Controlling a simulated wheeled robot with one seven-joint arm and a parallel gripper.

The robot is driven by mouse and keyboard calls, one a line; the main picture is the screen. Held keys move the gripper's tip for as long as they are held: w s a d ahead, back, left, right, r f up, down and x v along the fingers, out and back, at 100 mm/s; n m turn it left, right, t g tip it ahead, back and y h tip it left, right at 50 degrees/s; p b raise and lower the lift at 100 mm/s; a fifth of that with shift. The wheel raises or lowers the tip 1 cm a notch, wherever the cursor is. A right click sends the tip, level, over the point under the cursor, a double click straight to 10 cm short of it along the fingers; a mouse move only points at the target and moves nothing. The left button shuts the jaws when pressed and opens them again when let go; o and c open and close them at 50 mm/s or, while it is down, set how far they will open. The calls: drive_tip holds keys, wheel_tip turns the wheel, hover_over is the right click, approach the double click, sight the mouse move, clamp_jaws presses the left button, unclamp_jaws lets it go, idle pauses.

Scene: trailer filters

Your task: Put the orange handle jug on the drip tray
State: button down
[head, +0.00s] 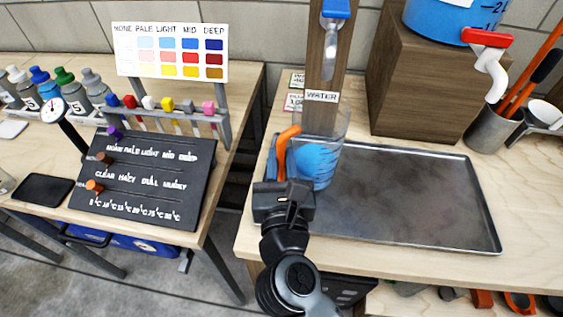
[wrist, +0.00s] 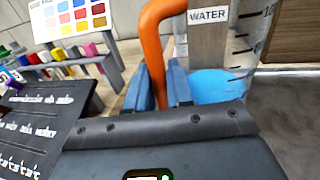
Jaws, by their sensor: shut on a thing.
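The clear jug (head: 331,138) has an orange handle (head: 284,148) and measuring marks, and something blue shows in its lower part. My gripper (head: 286,182) is shut on the handle; in the wrist view its two blue fingers (wrist: 163,88) sit either side of the orange handle (wrist: 155,45). The jug is upright at the left end of the grey metal drip tray (head: 420,195), in front of the post with the WATER label (head: 322,96). Whether its base touches the tray cannot be told. My gripper hides part of the tray's left edge.
A wooden block (head: 415,85) with a blue container (head: 450,18) and red-handled tap stands behind the tray. A holder with orange tools (head: 492,128) is at right. The tray's middle and right are clear. A black slider board (head: 140,180) is on the left table, across a gap.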

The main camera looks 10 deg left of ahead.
idle(0.3)
drive_tip(key=c, duration=1.5)
unclamp_jaws()
drive_tip(key=shift+f, duration=0.2)
drive_tip(key=o, duration=0.5)
drive_tip(key=shift+r, duration=0.1)
drive_tip(key=shift+r, duration=0.1)
drive_tip(key=s+d+b, duration=0.1)
drive_tip(key=s+d, duration=0.1)
drive_tip(key=s, duration=0.9)
drive_tip(key=shift+s+b, duration=0.3)
drive_tip(key=shift+s, duration=0.1)
